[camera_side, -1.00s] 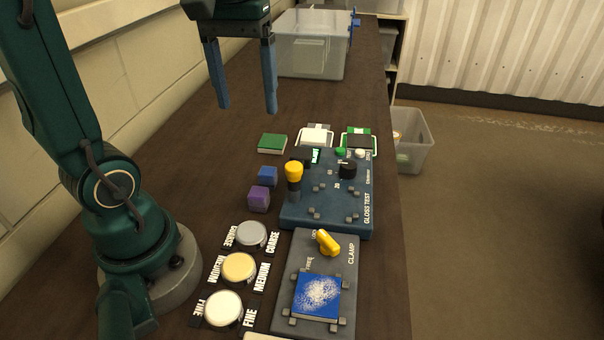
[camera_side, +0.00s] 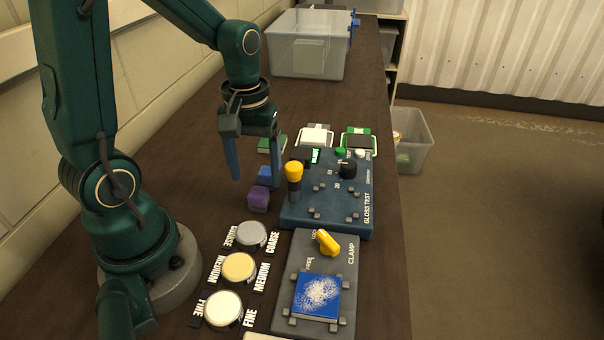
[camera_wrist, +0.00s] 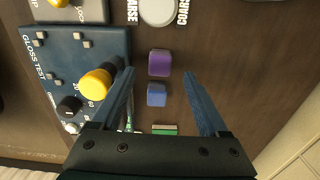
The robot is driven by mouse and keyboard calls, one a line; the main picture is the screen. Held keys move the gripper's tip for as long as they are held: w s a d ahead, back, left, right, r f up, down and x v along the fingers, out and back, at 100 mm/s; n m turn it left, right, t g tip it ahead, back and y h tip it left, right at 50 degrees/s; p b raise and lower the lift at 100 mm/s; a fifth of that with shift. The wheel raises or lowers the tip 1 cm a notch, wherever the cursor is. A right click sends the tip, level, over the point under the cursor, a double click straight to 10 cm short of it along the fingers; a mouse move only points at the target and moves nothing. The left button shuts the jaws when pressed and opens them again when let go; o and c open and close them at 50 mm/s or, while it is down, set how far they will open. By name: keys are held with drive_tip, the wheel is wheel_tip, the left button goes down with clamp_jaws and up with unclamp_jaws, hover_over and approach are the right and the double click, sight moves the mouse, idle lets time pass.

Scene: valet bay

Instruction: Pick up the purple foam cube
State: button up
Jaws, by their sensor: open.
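The purple foam cube (camera_side: 258,199) sits on the brown bench, left of the gloss test box. In the wrist view the purple cube (camera_wrist: 160,62) lies ahead of the fingertips, roughly in line with the gap between them. A blue cube (camera_side: 267,175) stands just behind it; in the wrist view the blue cube (camera_wrist: 156,95) lies between the fingers as seen from above. My gripper (camera_side: 256,172) is open and empty, its blue fingers pointing down near the two cubes. It also shows in the wrist view (camera_wrist: 160,77). The exact fingertip height is hard to tell.
The gloss test box (camera_side: 327,205) with its yellow-topped knob (camera_side: 293,171) stands close right of the cubes. A green block (camera_side: 266,145) lies behind them. Round pads (camera_side: 251,235) and a clamp box (camera_side: 316,250) are in front. A clear bin (camera_side: 308,45) stands far back.

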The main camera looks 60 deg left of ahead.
sight(258, 192)
drive_tip(key=shift+f, duration=2.9)
clamp_jaws()
